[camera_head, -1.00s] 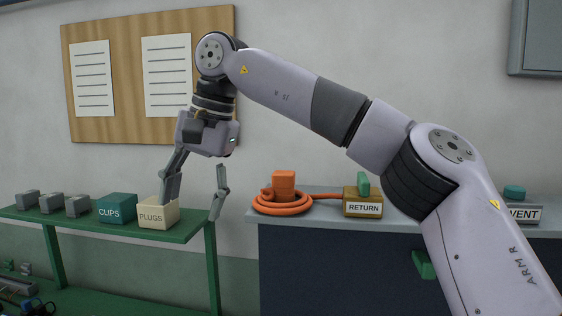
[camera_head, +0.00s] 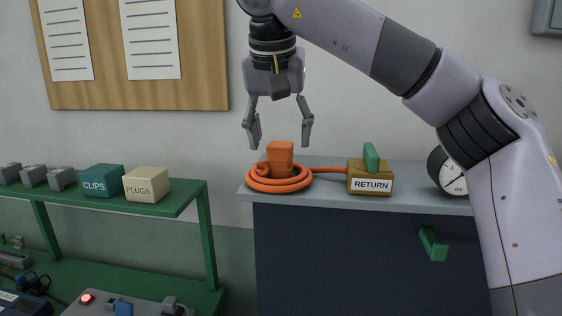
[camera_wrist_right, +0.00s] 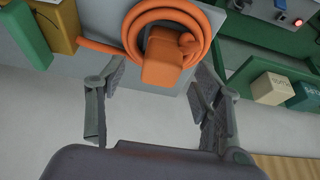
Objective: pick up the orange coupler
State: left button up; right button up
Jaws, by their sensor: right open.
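The orange coupler (camera_head: 280,153) is a blocky piece standing up in the middle of a coiled orange hose (camera_head: 262,185) on the grey countertop. My right gripper (camera_head: 279,138) is open and empty, pointing down just above the coupler, with one finger to each side of it in the head view. In the right wrist view the coupler (camera_wrist_right: 163,62) lies ahead of and between the two open fingers (camera_wrist_right: 153,118), with the coil around its far side. I cannot tell whether the fingertips reach down to its height. My left gripper is not in view.
The hose runs right to a yellow RETURN block (camera_head: 370,185) with a green lever (camera_head: 371,157). A gauge (camera_head: 447,172) stands farther right. On the left, a green shelf (camera_head: 180,200) holds a CLIPS box (camera_head: 100,181), a PLUGS box (camera_head: 147,184) and several grey blocks.

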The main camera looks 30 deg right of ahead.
aim_at(280, 145)
jog(key=shift+w+d+f, duration=0.1)
jog(key=shift+w+f, duration=0.05)
jog(key=shift+f, duration=0.35)
jog(key=shift+f+p, duration=0.15)
jog(key=shift+p, duration=0.15)
jog(key=x, duration=0.1)
jog(key=p+x, duration=0.1)
jog(key=x, duration=0.1)
jog(key=p+x, duration=0.1)
jog(key=shift+w+d+f, duration=0.1)
jog(key=shift+w+d, duration=0.05)
jog(key=shift+w, duration=0.2)
jog(key=shift+d+f, duration=0.1)
jog(key=shift+f, duration=0.05)
jog(key=shift+a, duration=0.25)
jog(key=shift+c, duration=1.3)
jog(key=shift+d, duration=0.15)
jog(key=c, duration=1.1)
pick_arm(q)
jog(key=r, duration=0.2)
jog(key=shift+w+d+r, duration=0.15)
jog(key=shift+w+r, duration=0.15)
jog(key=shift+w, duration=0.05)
